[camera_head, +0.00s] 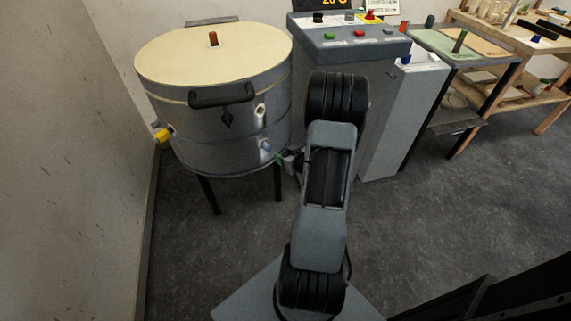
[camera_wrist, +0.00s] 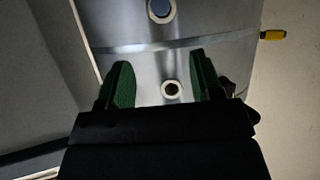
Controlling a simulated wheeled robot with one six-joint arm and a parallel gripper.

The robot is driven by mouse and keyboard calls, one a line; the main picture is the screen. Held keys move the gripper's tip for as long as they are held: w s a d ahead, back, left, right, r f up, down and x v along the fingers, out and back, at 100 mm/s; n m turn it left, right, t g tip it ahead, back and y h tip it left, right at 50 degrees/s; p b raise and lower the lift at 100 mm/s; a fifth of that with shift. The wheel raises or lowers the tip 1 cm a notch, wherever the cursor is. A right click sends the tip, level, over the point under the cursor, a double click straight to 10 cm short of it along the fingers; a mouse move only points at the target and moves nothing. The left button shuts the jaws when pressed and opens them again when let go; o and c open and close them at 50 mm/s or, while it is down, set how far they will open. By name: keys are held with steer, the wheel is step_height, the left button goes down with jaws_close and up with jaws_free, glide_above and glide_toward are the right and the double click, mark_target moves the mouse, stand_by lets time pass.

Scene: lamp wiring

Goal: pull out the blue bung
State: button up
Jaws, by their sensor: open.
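The blue bung (camera_head: 265,146) sits in the lower port on the side of the metal drum (camera_head: 185,130). In the wrist view the blue bung (camera_wrist: 160,9) shows at the top edge, partly cut off, inside a pale ring. My gripper (camera_head: 284,158) is beside the drum near the blue bung, partly hidden by my arm. In the wrist view my gripper (camera_wrist: 158,80) is open, with its two green-padded fingers apart and nothing between them. Past the fingers is a pale-ringed port (camera_wrist: 172,88) with a dark centre, apparently empty.
A yellow bung (camera_head: 161,135) sticks out of the drum's left side. A dark handle (camera_head: 222,95) juts from its front rim, and a brown peg (camera_head: 213,38) stands on the lid. A grey control cabinet (camera_head: 345,45) stands close on the right.

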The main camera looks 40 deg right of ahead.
mark_target(270, 149)
steer(key=x, duration=0.4)
steer(key=b+x, duration=0.1)
steer(key=x, duration=0.4)
steer(key=b+x, duration=0.1)
steer(key=x, duration=0.3)
steer(key=shift+w+a+f, duration=0.2)
steer(key=shift+w+f, duration=0.05)
steer(key=shift+f, duration=0.2)
steer(key=shift+c, duration=0.4)
steer(key=c, duration=1)
steer(key=shift+s, duration=0.7)
steer(key=shift+s+a, duration=0.15)
steer(key=shift+s, duration=2.25)
steer(key=shift+s+a, duration=0.15)
steer(key=shift+s, duration=2.3)
